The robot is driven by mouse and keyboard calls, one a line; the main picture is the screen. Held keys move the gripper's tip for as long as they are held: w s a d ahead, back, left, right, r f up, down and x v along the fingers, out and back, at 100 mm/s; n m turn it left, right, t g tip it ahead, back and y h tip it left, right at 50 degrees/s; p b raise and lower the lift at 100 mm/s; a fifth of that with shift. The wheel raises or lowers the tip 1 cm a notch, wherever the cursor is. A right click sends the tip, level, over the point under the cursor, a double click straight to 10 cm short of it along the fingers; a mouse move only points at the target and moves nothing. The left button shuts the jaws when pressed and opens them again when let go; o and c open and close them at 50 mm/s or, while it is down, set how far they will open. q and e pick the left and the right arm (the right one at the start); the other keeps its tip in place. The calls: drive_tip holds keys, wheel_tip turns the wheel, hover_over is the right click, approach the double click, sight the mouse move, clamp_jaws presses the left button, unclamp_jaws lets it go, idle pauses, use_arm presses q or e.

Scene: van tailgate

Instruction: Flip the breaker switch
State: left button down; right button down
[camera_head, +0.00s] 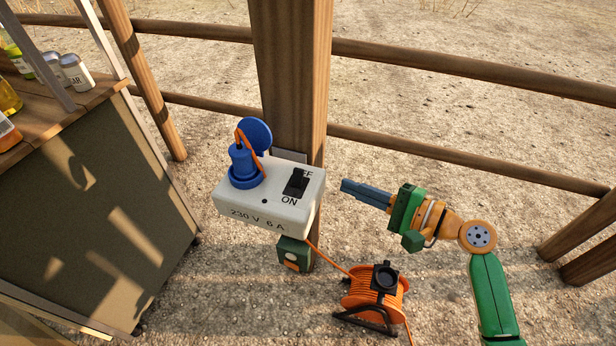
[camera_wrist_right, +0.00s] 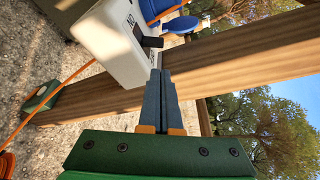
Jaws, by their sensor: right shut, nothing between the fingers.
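The breaker box (camera_head: 262,207) is a light grey box marked "230 V 6 A" on a wooden post. Its black breaker switch (camera_head: 297,183) sits on the top face between the OFF and ON labels. In the right wrist view the box (camera_wrist_right: 108,38) is at the upper left and the dark switch (camera_wrist_right: 151,42) sticks out beyond the fingertips. My right gripper (camera_head: 343,188) is shut and empty, its blue-grey fingers just right of the box and apart from it in the head view. Its fingers show in the right wrist view (camera_wrist_right: 160,75). My left gripper is not in view.
A blue plug with an open blue cap (camera_head: 245,165) stands on the box's left. The wooden post (camera_head: 292,80) rises behind. An orange cable reel (camera_head: 375,298) lies on the ground below. A counter with jars (camera_head: 75,72) is at left. Fence rails (camera_head: 470,65) run behind.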

sight(312, 180)
drive_tip(key=x, duration=1)
drive_tip(key=shift+b, duration=0.35)
